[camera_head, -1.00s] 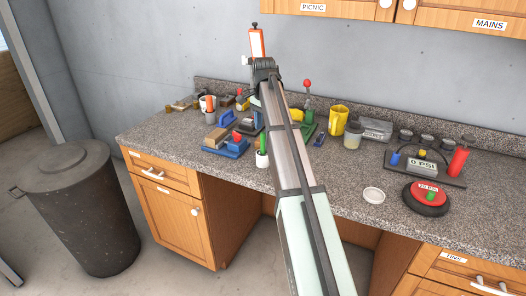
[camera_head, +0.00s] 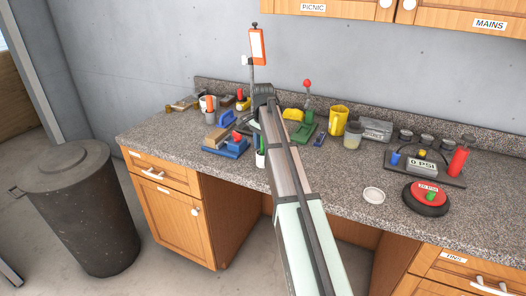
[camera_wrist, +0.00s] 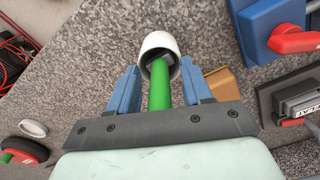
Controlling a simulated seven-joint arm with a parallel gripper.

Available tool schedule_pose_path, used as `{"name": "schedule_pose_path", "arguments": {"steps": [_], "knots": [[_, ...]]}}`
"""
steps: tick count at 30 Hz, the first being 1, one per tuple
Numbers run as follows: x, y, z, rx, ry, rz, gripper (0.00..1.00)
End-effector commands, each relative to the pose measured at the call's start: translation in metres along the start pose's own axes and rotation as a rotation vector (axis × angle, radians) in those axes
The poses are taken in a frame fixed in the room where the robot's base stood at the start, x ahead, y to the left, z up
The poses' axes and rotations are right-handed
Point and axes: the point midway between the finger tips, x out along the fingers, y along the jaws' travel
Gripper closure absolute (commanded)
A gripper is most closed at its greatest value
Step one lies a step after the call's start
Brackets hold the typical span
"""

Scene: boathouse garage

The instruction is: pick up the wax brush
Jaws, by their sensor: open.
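The wax brush appears to be the green handle (camera_wrist: 159,88) standing in a small white cup (camera_wrist: 158,45); its other end is hidden inside the cup. In the head view the green handle (camera_head: 262,144) and white cup (camera_head: 260,160) show on the counter, beside my arm and partly covered by it. My gripper (camera_wrist: 159,68) is open, with one blue finger on each side of the green handle. Clear gaps show between the fingers and the handle. In the head view my gripper's fingers are hidden behind my arm.
A blue tool with a red knob (camera_head: 228,145) and a brown block (camera_wrist: 222,84) lie close to the cup. An orange-topped post (camera_head: 257,46) rises behind my wrist.

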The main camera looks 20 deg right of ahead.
Motion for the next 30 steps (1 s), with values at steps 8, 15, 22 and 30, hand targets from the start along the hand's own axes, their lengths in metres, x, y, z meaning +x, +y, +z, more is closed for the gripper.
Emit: {"name": "schedule_pose_path", "arguments": {"steps": [8, 15, 22, 30], "knots": [[-0.0004, 0.0, 0.0, 0.0, 0.0, 0.0, 0.73], [-0.0004, 0.0, 0.0, 0.0, 0.0, 0.0, 0.96], [-0.0005, 0.0001, 0.0, 0.0, 0.0, 0.0, 1.0], [-0.0072, -0.0004, -0.0003, 0.0, 0.0, 0.0, 1.0]]}}
